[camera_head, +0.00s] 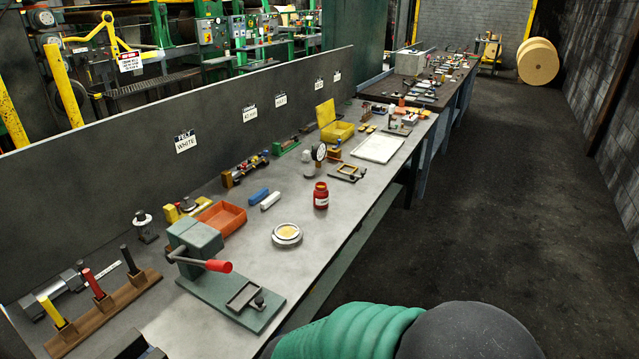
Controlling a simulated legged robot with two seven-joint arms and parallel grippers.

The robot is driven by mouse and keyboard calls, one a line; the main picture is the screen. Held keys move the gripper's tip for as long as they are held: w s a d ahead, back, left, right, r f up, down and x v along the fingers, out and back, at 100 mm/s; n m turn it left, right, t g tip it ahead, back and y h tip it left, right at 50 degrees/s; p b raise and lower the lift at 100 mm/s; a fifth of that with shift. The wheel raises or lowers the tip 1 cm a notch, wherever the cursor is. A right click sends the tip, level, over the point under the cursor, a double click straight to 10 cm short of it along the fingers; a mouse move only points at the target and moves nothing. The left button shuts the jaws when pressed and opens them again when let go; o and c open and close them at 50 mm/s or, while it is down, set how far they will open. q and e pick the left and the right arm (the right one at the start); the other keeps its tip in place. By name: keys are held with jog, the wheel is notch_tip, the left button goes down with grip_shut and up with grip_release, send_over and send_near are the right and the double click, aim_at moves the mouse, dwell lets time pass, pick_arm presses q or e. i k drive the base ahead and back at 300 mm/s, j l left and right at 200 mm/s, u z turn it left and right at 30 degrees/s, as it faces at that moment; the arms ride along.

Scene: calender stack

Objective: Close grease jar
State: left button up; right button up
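A low, round, pale metal jar (287,236) sits upright on the grey bench, near its front edge. Its top shows a yellowish round surface inside a light rim, which looks like an open jar of grease. I cannot make out a separate lid for it with certainty. Neither of my grippers shows in the head view, and nothing touches the jar.
A green press (225,270) with a red-knobbed lever stands left of the jar. Bench around the jar is clear.

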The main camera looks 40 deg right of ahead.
aim_at(321, 193)
jog(key=k+u, duration=0.35)
jog(key=u, duration=1.1)
jog(key=k+l, duration=0.15)
jog(key=l, duration=0.5)
jog(key=k+l, duration=0.15)
jog(key=l, duration=0.55)
jog(key=k+l, duration=0.15)
jog(key=l, duration=0.5)
jog(key=k+l, duration=0.2)
jog(key=l, duration=0.5)
jog(key=k+l, duration=0.15)
jog(key=l, duration=0.5)
jog(key=k+l, duration=0.15)
jog(key=l, duration=0.5)
jog(key=k+l, duration=0.15)
jog(key=l, duration=0.55)
jog(key=k+l, duration=0.15)
jog(key=l, duration=0.5)
